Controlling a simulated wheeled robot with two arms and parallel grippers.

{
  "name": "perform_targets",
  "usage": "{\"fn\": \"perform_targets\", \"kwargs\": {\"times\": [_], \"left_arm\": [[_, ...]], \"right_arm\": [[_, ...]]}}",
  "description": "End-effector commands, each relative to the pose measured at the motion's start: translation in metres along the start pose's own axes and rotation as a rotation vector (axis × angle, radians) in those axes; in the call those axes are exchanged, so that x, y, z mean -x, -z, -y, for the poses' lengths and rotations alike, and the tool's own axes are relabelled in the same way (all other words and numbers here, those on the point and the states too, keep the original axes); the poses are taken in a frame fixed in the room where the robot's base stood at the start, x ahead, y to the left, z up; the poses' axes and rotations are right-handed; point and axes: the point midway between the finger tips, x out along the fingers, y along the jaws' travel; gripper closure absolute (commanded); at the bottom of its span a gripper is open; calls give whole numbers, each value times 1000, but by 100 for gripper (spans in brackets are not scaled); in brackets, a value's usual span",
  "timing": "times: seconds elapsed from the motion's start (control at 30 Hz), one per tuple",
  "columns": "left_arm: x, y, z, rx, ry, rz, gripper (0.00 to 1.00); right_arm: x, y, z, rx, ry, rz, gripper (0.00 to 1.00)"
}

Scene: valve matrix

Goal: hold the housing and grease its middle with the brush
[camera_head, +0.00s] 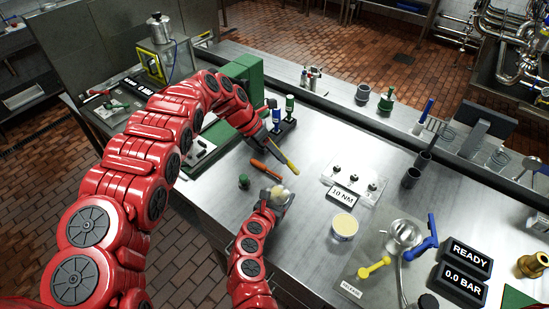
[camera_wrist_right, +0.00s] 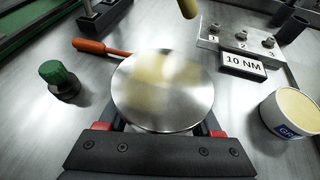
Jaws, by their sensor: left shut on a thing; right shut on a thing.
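The housing (camera_head: 279,194) is a round, shiny metal piece. In the right wrist view its face (camera_wrist_right: 178,108) fills the middle and carries a pale yellow smear of grease across its centre. My right gripper (camera_head: 268,207) is shut on the housing and holds it above the table. My left gripper (camera_head: 267,141) is shut on the brush (camera_head: 287,158), whose yellow length points down to the right. The brush end (camera_wrist_right: 188,8) shows at the top of the right wrist view, apart from the housing. The grease tub (camera_head: 344,226) stands open on the table to the right; it also shows in the right wrist view (camera_wrist_right: 292,112).
A plate with several bolts (camera_head: 352,181) and a 10 NM sign (camera_head: 343,196) is to the right. Valve fittings (camera_head: 403,236) stand further right.

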Motion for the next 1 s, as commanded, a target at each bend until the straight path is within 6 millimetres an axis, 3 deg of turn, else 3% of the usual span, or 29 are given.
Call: {"fn": "perform_targets", "kwargs": {"times": [0.37, 0.8, 1.0], "left_arm": [[3, -1, 2, 1, 1, -2, 100], [41, -21, 18, 1, 2, 1, 100], [50, -25, 23, 1, 1, 0, 100]], "right_arm": [[0, 0, 0, 0, 0, 0, 100], [0, 0, 0, 0, 0, 0, 100], [0, 0, 0, 0, 0, 0, 100]]}}
